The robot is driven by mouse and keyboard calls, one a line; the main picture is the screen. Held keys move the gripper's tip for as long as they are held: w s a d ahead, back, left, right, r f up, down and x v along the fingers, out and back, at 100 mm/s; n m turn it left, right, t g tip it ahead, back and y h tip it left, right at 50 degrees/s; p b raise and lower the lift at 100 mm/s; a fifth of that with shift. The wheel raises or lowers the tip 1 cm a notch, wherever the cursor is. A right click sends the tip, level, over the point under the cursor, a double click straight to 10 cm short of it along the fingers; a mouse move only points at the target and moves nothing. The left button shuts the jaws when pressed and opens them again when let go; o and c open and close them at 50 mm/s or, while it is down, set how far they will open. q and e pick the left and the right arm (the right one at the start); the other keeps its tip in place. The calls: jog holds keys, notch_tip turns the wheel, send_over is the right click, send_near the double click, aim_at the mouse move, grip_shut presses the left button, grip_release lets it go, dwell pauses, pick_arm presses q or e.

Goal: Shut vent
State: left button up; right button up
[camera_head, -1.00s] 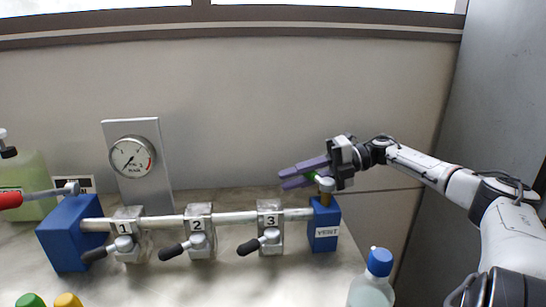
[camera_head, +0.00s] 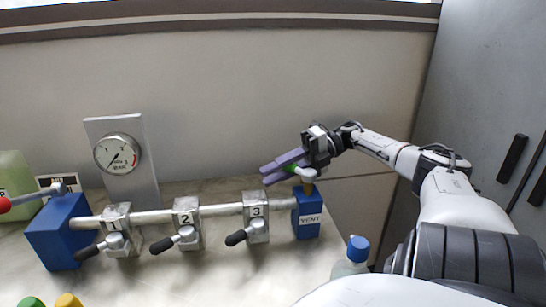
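The vent is a blue block (camera_head: 308,222) labelled VENT at the right end of the pipe. On top it has a brass stem and a pale lever hub (camera_head: 306,174) with a green grip (camera_head: 291,169) pointing left. My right gripper (camera_head: 272,176) is over the vent, its two purple fingers pointing left. The green grip shows between the fingers near their base. Whether the fingers press on it I cannot tell. My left gripper is not in view.
Valves 1 (camera_head: 117,230), 2 (camera_head: 187,224) and 3 (camera_head: 256,218) sit on the pipe with black-tipped levers. A gauge (camera_head: 117,153) stands behind. A blue-capped bottle (camera_head: 352,258) is at front right. A blue block (camera_head: 60,232) with a red-gripped lever is at left.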

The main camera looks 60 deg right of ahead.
jog(key=o, duration=0.3)
jog(key=shift+d, duration=0.1)
jog(key=shift+o, duration=0.2)
jog(key=b+v, duration=0.6)
jog(key=v, duration=0.1)
jog(key=shift+s+d, duration=0.2)
jog(key=shift+r, duration=0.1)
